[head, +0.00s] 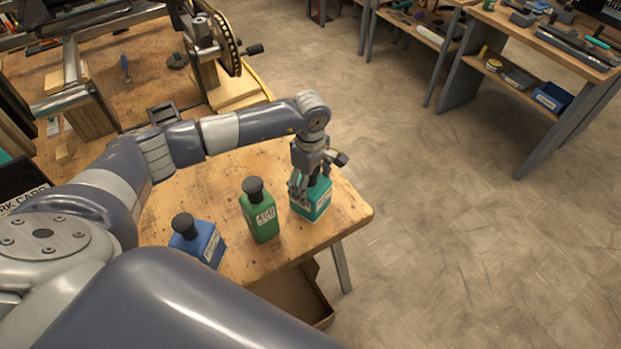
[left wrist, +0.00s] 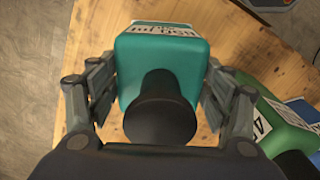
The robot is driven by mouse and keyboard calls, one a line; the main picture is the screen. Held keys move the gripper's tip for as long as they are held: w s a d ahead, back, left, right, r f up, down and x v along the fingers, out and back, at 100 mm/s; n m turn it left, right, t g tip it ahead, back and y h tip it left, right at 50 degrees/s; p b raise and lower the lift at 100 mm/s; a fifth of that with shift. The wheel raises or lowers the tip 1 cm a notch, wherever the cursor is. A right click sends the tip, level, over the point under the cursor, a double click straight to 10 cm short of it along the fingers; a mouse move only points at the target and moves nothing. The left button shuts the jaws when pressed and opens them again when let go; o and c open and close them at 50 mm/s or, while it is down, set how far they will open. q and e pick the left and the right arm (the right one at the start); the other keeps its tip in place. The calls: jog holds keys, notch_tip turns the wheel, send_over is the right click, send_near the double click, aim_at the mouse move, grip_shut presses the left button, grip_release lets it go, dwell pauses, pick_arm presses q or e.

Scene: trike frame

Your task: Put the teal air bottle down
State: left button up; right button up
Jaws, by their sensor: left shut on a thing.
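The teal air bottle (head: 316,201) is at the right end of the wooden table, upright, with a white label. My left gripper (head: 303,184) is over it from above, shut on it. In the left wrist view the bottle's teal body (left wrist: 187,58) and black cap (left wrist: 160,108) lie between the two fingers of the left gripper (left wrist: 160,95). Its base appears at the tabletop; whether it touches I cannot tell. My right gripper is not in view.
A green bottle (head: 261,216) stands just left of the teal one, and a blue bottle (head: 203,243) farther left. The table's right edge (head: 362,213) is close to the teal bottle. Bare tabletop (head: 232,172) lies behind the green bottle. A wheel assembly (head: 225,40) stands at the back.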

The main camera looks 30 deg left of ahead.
pick_arm(q)
jog(key=shift+f, duration=0.1)
jog(key=shift+f+b, duration=0.15)
jog(key=shift+b, duration=0.15)
jog(key=o, duration=1.8)
jog(key=shift+c, duration=0.2)
jog(key=shift+r, duration=0.4)
notch_tip(320, 180, up, 11)
jog(key=shift+f+b, duration=0.15)
jog(key=shift+b, duration=0.85)
jog(key=shift+r, duration=0.5)
